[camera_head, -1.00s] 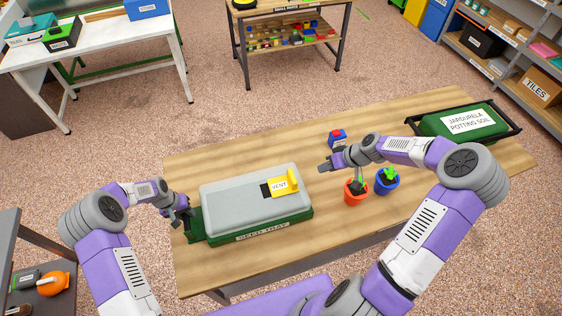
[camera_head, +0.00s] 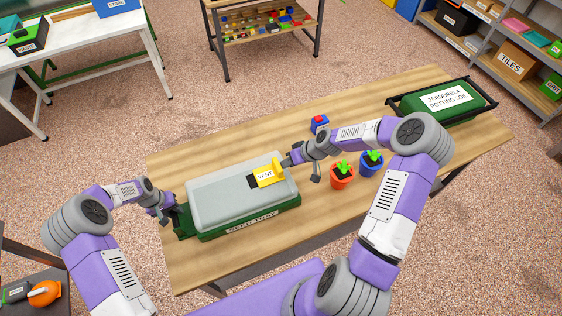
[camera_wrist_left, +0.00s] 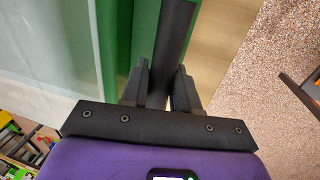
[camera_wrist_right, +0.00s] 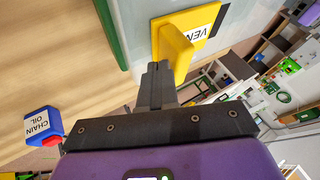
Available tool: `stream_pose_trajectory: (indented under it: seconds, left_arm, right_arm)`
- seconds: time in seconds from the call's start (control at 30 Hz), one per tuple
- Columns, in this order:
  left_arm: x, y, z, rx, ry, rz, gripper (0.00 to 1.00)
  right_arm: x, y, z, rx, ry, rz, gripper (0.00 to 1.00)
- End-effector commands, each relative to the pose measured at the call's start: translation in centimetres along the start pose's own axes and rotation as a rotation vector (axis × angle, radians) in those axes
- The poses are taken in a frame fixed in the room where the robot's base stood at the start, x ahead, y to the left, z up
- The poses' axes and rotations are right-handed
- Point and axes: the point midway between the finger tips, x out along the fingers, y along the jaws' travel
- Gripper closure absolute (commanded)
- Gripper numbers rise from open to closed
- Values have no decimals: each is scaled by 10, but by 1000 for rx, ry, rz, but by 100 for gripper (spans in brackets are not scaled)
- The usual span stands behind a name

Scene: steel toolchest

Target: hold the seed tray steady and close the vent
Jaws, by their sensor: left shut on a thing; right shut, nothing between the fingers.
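The seed tray (camera_head: 250,226) is green with a grey lid (camera_head: 225,197) and stands on the wooden table. On the lid is the yellow vent slider (camera_head: 265,176) with an upright tab, and a dark opening (camera_head: 252,183) shows at its left. My left gripper (camera_head: 174,211) is shut on the dark handle (camera_wrist_left: 174,45) at the tray's left end. My right gripper (camera_head: 286,162) is shut and empty. In the right wrist view its fingertips (camera_wrist_right: 158,68) are at the vent's yellow tab (camera_wrist_right: 174,45), against it or very close; I cannot tell which.
An orange pot (camera_head: 341,182) and a blue pot (camera_head: 371,169) with plants stand right of the tray, under my right arm. A blue chain oil can (camera_head: 319,124) stands behind.

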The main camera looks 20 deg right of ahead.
Motion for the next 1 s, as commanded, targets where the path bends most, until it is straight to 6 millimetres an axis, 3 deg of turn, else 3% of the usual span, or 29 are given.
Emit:
stream_pose_trajectory:
  seconds: [0.23, 0.4, 0.8, 1.0]
  left_arm:
    - [5, 1, 5, 1, -13, 2, 100]
    - [5, 1, 5, 1, -13, 3, 100]
    - [5, 4, 4, 3, -13, 6, 100]
    - [5, 5, 4, 2, -13, 7, 100]
  right_arm:
    - [20, -37, 1, -6, -5, -6, 100]
    - [27, -52, 1, -3, -4, -6, 100]
    - [28, -55, 2, -4, -8, -15, 100]
    - [16, -32, 2, 2, -2, -7, 100]
